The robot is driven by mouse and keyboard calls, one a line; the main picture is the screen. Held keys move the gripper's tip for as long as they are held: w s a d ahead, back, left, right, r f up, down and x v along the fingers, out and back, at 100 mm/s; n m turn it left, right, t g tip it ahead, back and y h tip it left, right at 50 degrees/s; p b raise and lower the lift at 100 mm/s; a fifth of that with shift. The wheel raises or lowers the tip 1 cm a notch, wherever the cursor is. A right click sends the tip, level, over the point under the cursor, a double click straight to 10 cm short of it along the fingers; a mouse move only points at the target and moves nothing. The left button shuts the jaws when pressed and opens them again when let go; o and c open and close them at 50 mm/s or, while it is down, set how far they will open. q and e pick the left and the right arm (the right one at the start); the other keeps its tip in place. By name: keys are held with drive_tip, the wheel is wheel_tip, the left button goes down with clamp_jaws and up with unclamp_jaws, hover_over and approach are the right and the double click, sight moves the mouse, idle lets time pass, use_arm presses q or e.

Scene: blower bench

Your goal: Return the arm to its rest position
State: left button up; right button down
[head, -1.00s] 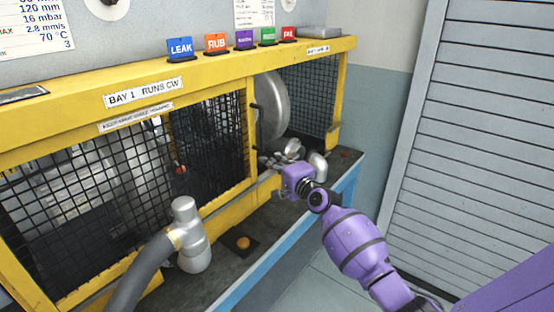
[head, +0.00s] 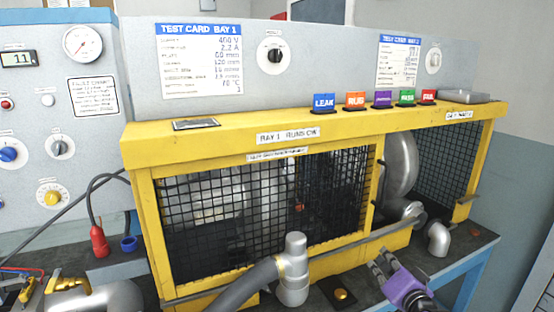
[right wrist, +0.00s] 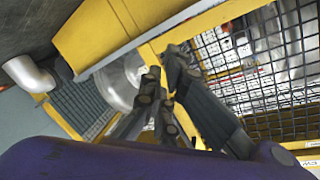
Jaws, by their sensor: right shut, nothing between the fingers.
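My right gripper (head: 382,262) is at the lower right of the head view, in front of the yellow guard frame. Its dark fingers are shut with nothing held, and its purple wrist (head: 405,288) runs off the bottom edge. In the right wrist view the fingers (right wrist: 163,75) point toward the yellow frame and mesh (right wrist: 255,65), apart from the silver disc housing (right wrist: 122,78) as far as I can tell.
A grey hose with a silver fitting (head: 293,270) stands left of my right gripper, with an amber button (head: 341,294) between. A silver elbow pipe (head: 438,240) is to its right. Coloured tags, including LEAK (head: 324,102), line the yellow ledge (head: 230,135).

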drive_tip(key=s+a+f+n+g, duration=0.2)
drive_tip(key=s+f, duration=0.6)
drive_tip(key=s, duration=0.8)
drive_tip(key=s+a+f+n+g+h+p, duration=0.1)
drive_tip(key=s+a+f+n+g, duration=0.1)
drive_tip(key=s+a+f, duration=0.3)
drive_tip(key=s+a+f+n+g, duration=0.3)
drive_tip(key=s+f, duration=1)
drive_tip(key=s, duration=1.3)
drive_tip(key=shift+s+a+g+h, duration=0.3)
drive_tip(key=shift+s+a, duration=0.1)
